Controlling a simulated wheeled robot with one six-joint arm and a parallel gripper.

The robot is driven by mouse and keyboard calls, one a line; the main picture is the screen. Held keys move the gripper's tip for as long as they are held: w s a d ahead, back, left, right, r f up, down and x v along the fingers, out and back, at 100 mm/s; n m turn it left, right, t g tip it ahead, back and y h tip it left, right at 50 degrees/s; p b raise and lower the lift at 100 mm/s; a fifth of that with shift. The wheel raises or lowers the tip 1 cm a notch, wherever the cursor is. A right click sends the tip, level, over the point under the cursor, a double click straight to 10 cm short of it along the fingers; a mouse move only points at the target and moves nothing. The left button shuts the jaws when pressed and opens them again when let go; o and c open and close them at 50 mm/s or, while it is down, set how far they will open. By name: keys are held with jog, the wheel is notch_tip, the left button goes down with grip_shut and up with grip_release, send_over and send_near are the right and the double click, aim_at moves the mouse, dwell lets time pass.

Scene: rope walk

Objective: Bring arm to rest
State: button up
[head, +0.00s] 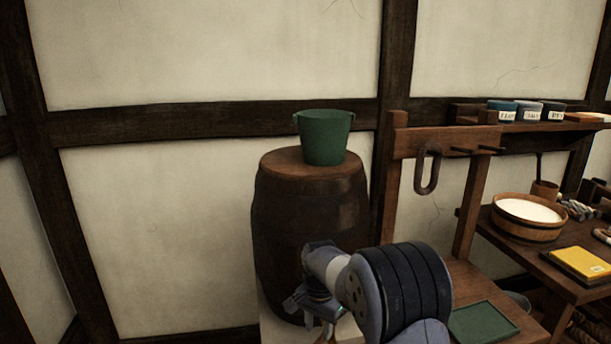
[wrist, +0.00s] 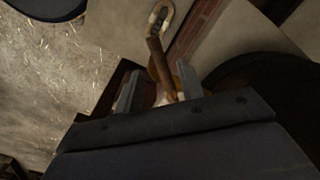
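My gripper (head: 318,312) is low in front of the wooden barrel in the head view, pointing down. In the wrist view its two fingers (wrist: 160,92) stand apart. A brown wooden rod (wrist: 160,66) with a pale metal loop (wrist: 160,16) at its far end shows in the gap between them. An orange-brown and pale thing lies behind the rod, partly hidden. A small orange-brown piece also shows just under the gripper in the head view, cut by the lower edge. I see no clear contact between the fingers and the rod.
The barrel (head: 290,215) stands behind my arm with a green bucket (head: 324,138) on top. To the right are a wooden rack (head: 440,141) with a hanging metal link (head: 427,170), a green tray (head: 482,322) and a bench with a wooden tub (head: 530,232). The left wall side is clear.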

aim_at(322, 338)
notch_tip(322, 338, down, 4)
jog(key=shift+r, duration=0.1)
jog(key=shift+d, duration=0.15)
jog(key=shift+s+d+n+b, duration=0.25)
jog(key=shift+d+n+b, duration=0.15)
jog(key=shift+n, duration=0.5)
